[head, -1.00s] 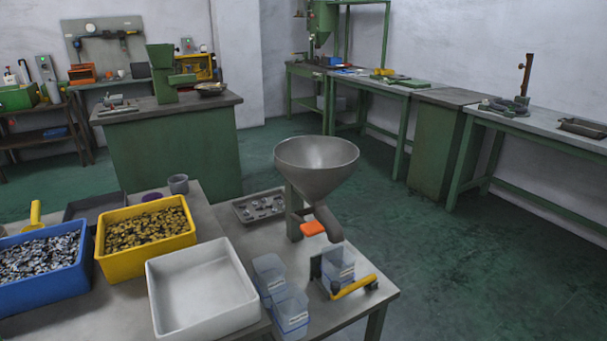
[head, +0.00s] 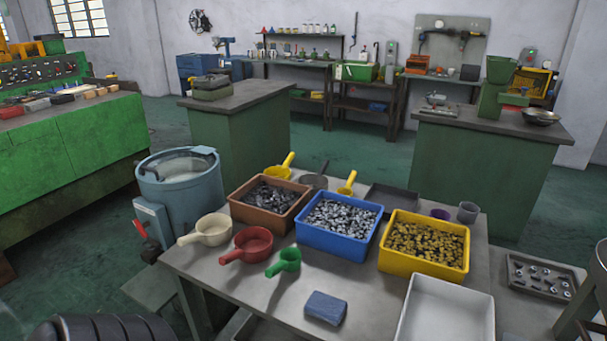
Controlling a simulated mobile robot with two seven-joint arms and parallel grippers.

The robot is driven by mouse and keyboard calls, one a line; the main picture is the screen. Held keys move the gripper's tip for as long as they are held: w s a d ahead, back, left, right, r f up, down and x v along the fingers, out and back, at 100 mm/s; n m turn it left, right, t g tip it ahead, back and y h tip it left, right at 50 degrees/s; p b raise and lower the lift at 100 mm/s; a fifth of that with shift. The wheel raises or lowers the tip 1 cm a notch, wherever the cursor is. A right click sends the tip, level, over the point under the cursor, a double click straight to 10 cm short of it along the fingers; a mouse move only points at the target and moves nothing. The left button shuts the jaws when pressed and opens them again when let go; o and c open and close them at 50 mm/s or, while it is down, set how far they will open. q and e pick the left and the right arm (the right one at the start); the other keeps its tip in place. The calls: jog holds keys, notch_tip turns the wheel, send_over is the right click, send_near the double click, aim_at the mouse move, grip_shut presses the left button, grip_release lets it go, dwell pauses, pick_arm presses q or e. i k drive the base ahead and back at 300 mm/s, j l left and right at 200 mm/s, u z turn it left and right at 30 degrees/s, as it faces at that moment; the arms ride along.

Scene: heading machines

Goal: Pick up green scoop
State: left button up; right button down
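A small green scoop (head: 286,262) lies on the grey table (head: 237,291) near its front edge, in the head view. Its cup is at the upper right and its handle points to the lower left. A red scoop (head: 248,245) lies just to its left, and a cream scoop (head: 206,230) lies further left. The blue bin stands behind and to the right of the green scoop. Nothing covers the green scoop. Neither of my grippers shows in the head view.
A brown bin (head: 269,202), a blue bin (head: 339,225), a yellow bin (head: 424,245) and an empty white bin (head: 444,310) stand on the table. A blue block (head: 325,308) lies in front. A blue drum machine (head: 181,196) stands at the table's left.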

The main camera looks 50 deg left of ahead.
aim_at(290, 257)
jog(key=u, duration=1.7)
jog(key=i+j+z, duration=0.15)
jog(key=j+z, duration=0.2)
jog(key=j, duration=0.55)
jog(key=j+z, duration=0.35)
jog(key=j, duration=0.6)
